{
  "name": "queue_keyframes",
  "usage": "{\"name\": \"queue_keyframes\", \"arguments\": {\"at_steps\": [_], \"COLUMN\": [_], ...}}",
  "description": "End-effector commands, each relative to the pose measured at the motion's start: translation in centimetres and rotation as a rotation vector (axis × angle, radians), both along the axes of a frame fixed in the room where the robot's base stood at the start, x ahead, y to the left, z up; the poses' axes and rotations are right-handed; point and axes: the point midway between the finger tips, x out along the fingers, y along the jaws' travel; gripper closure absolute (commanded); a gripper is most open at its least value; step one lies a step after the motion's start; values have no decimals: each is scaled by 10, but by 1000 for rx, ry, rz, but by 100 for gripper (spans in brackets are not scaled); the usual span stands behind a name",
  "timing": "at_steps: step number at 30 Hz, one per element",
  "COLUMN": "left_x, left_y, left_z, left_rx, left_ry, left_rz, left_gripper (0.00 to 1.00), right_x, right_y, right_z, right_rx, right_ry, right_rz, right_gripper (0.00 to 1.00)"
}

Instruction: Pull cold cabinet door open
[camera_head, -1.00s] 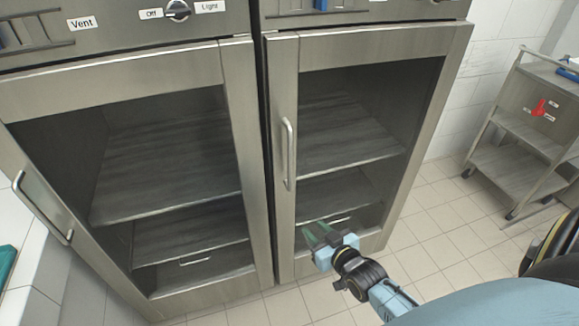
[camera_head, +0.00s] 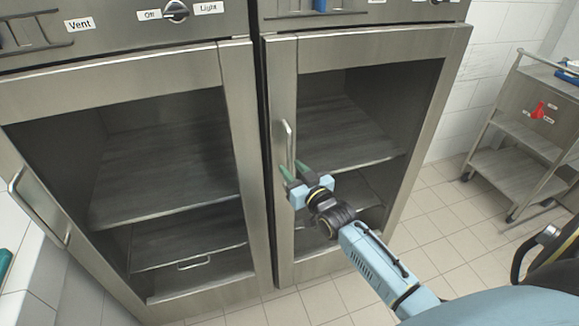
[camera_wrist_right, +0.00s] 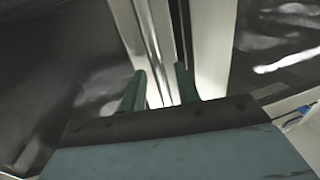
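Two steel cabinets stand side by side; no label I can read says which is the cold one. The right cabinet door (camera_head: 284,85) looks closed, with a vertical bar handle (camera_head: 287,148) on its left frame. The left cabinet door (camera_head: 110,80) has its handle (camera_head: 38,207) at the far left. My right gripper (camera_head: 295,170) has its green fingers up by the lower end of the right door's handle. In the right wrist view the fingers (camera_wrist_right: 160,82) are apart, pale vertical metal strips beyond them; I cannot tell whether they touch the handle. My left gripper is not in view.
Control panels with a knob (camera_head: 176,11) run above the doors. A steel trolley (camera_head: 520,145) stands at the right by the tiled wall. The tiled floor (camera_head: 440,245) before the right cabinet and trolley is clear apart from my arm.

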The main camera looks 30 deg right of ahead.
Motion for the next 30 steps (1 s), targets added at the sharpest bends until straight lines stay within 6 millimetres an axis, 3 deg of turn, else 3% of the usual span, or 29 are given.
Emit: {"name": "queue_keyframes", "arguments": {"at_steps": [6, 16, 24, 30], "left_x": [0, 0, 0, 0], "left_y": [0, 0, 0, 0], "left_z": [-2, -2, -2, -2], "left_rx": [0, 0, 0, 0], "left_ry": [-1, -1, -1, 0], "left_rz": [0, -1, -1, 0], "left_gripper": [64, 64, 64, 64], "right_x": [20, 22, 22, 22], "right_y": [-1, -1, -1, -1], "right_z": [0, 0, 0, 0], "right_rx": [-1, 0, 0, 0], "right_ry": [0, 1, 1, 1], "right_rz": [0, 0, 0, 0], "right_gripper": [68, 68, 100, 100]}}
